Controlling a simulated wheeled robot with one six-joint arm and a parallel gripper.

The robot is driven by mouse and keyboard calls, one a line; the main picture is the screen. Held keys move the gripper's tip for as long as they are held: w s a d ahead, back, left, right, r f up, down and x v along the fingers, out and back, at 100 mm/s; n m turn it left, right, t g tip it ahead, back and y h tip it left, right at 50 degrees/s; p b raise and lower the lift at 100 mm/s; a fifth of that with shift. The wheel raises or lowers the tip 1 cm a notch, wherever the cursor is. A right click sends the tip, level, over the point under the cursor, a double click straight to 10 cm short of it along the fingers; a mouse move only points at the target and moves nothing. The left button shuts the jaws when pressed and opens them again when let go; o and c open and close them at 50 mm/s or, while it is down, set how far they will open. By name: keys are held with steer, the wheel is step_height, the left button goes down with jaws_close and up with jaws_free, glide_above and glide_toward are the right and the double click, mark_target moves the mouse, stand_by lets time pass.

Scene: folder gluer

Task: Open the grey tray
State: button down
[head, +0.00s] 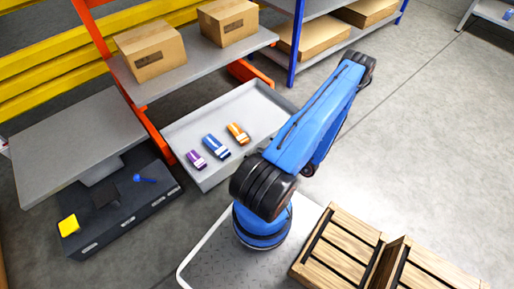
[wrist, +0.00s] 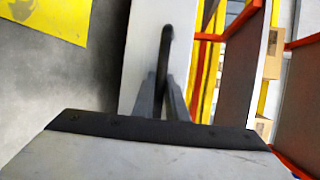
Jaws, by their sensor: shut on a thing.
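The grey tray (head: 262,106) stands out from under the orange-framed shelf in the head view, with its inside showing. A purple item (head: 196,159), a blue item (head: 215,146) and an orange item (head: 238,133) lie in it. In the wrist view my gripper (wrist: 172,108) is shut on a dark bar handle (wrist: 165,50). The handle stands on a pale grey panel (wrist: 140,45), which looks like the tray's front. In the head view my blue arm hides the gripper, the handle and part of the tray's near side.
Two cardboard boxes (head: 150,51) (head: 228,21) sit on the shelf (head: 190,72) above the tray. A dark low unit with a grey top (head: 75,140) stands at left. Wooden crates (head: 338,250) are at lower right. The floor at right is clear.

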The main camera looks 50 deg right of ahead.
steer(key=shift+s+a, duration=0.2)
steer(key=shift+s, duration=0.85)
steer(key=c, duration=2)
jaws_free()
steer(key=shift+c, duration=0.2)
steer(key=v, duration=1.7)
steer(key=shift+s, duration=0.2)
steer(key=shift+d, duration=0.15)
